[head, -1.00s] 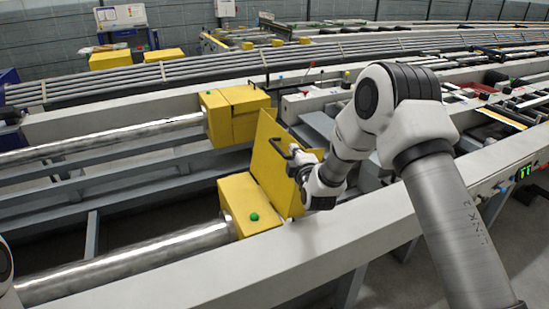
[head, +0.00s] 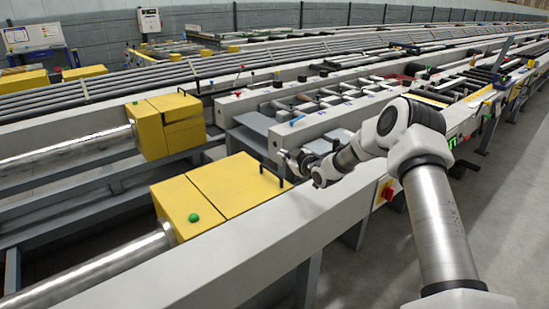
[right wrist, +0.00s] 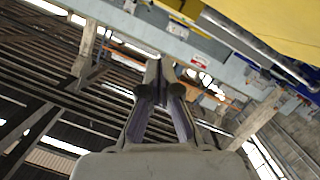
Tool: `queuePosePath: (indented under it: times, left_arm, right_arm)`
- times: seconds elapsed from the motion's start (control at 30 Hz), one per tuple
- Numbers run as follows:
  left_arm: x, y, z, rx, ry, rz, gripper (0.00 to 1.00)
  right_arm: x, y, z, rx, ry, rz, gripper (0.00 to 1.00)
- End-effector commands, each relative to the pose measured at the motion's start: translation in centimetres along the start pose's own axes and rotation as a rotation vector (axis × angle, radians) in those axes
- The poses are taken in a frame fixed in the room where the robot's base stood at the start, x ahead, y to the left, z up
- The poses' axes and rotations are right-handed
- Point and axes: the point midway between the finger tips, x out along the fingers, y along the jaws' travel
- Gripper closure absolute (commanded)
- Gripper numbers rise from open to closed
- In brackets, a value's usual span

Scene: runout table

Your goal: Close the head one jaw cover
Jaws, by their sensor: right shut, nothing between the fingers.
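The near yellow jaw cover (head: 238,184) lies flat, level with the yellow housing (head: 180,205) that carries a green button. A black handle (head: 274,176) stands near the cover's right end. My right gripper (head: 284,155) is just beyond and slightly above the handle, apart from it as far as I can tell. In the right wrist view its fingers (right wrist: 160,68) are together with nothing between them. A yellow surface (right wrist: 285,25) fills the top right corner of that view. My left gripper is out of view.
A grey beam (head: 205,255) runs along the front. A red and yellow switch (head: 386,192) sits on the beam below my right arm. Polished bars enter both housings from the left.

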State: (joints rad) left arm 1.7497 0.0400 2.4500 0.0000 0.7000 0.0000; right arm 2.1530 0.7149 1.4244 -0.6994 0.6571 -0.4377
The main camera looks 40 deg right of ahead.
Motion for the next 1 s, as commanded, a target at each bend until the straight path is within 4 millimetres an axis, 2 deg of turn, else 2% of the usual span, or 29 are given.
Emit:
queuePosePath:
  times: [0.03,0.1,0.4,1.0]
  left_arm:
    - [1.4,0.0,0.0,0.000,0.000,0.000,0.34]
    - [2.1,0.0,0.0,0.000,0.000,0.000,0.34]
    - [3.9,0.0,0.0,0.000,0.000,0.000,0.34]
    - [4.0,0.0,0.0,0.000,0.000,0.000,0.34]
  right_arm:
    - [0.4,-0.4,1.6,-0.002,-0.001,0.002,1.00]
    - [0.7,-0.5,2.7,-0.004,0.000,0.001,1.00]
    - [1.4,-0.9,5.4,-0.003,0.002,0.002,1.00]
    - [1.5,-0.9,5.7,-0.003,0.002,0.002,1.00]
